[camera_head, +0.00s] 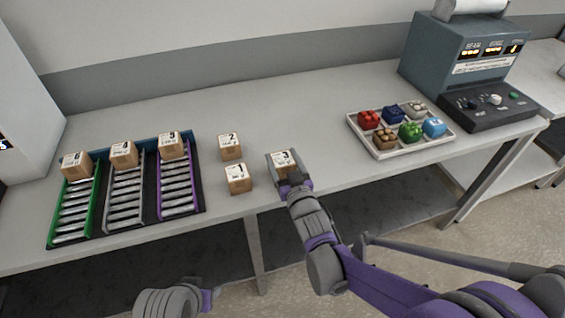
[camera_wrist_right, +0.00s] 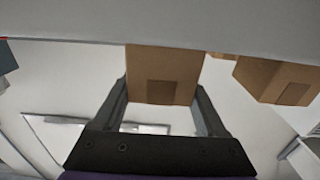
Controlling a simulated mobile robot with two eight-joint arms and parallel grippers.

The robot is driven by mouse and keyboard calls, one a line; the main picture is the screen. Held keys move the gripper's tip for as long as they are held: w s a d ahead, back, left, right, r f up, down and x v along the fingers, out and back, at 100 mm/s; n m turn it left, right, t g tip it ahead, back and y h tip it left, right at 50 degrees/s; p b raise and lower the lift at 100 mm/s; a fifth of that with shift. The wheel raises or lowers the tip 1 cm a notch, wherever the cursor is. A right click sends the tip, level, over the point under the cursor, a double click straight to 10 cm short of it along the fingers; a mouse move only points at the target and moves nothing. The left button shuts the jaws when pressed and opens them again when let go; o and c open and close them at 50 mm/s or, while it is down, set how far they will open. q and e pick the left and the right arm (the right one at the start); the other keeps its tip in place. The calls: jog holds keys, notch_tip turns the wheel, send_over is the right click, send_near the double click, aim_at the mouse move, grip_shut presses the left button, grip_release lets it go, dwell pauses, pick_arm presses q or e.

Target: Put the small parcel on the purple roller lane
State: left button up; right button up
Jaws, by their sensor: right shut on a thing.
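A small brown parcel labelled 3 (camera_head: 281,160) is on the table near its front edge, right of two other parcels. My right gripper (camera_head: 292,183) is shut on it, with one finger on each side in the right wrist view, where the parcel (camera_wrist_right: 164,75) fills the gap. I cannot tell if the parcel touches the table. The purple roller lane (camera_head: 177,188) is the right-hand lane of the rack on the left. A parcel (camera_head: 170,146) sits at its far end and its near rollers are bare. My left arm shows at the bottom edge, but its gripper does not.
Parcels labelled 2 (camera_head: 231,146) and 1 (camera_head: 238,179) stand between the rack and my right gripper. Green (camera_head: 72,212) and grey (camera_head: 125,200) lanes each carry a parcel. A white tray (camera_head: 392,150) of coloured items and a grey machine (camera_head: 455,70) stand right.

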aim_at(283, 158)
notch_tip(283, 158, up, 9)
jog(key=shift+d+r+p, duration=0.1)
jog(key=shift+p, duration=0.75)
jog(key=w+d+f+m+h+p, duration=0.1)
jog(key=w+d+f+h+p, duration=0.1)
jog(key=d, duration=0.6)
jog(key=w+d+f+m+h+p, duration=0.2)
jog(key=w+d+h+p, duration=0.1)
jog(key=d, duration=0.6)
jog(key=w+p, duration=0.1)
jog(key=w, duration=0.1)
jog(key=shift+w+d+f+m+t+h, duration=0.3)
jog(key=shift+w+f+t, duration=0.05)
jog(key=shift+t, duration=0.05)
jog(key=shift+a, duration=0.1)
